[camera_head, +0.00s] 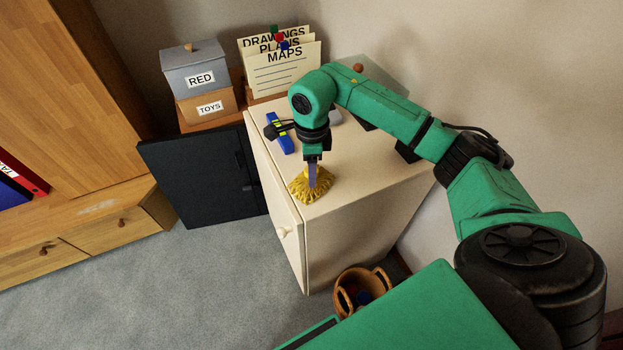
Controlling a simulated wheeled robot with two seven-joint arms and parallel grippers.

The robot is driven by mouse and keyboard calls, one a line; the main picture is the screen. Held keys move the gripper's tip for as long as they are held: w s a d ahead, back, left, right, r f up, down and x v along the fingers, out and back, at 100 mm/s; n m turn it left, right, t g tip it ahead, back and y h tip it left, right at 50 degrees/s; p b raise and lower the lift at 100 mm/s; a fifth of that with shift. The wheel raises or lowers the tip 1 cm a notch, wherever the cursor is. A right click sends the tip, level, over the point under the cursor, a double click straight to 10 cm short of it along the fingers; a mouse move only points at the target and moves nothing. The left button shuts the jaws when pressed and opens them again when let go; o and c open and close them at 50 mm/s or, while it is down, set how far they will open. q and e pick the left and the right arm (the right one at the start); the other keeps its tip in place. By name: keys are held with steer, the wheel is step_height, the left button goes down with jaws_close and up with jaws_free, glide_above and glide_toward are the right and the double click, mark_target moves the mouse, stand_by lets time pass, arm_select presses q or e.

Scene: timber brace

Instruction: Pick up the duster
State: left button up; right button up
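The duster (321,189) is a yellow, fringed, mop-like head with a greyish-purple handle standing up from it. It rests on the top of the cream cabinet (370,185), near its front left edge. My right gripper (311,160) points down directly over the duster, at the upper end of the handle. The fingers are small and dark here, and I cannot tell whether they are closed on the handle. My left gripper is out of view.
A blue and yellow tool (279,133) lies on the cabinet left of my wrist. Labelled boxes (200,80) and a folder holder (283,70) stand behind. A black panel (203,175) is left of the cabinet. A basket (346,300) sits on the floor at its front. Grey carpet is clear at left.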

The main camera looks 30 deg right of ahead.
jaws_close()
steer(key=shift+r, duration=0.1)
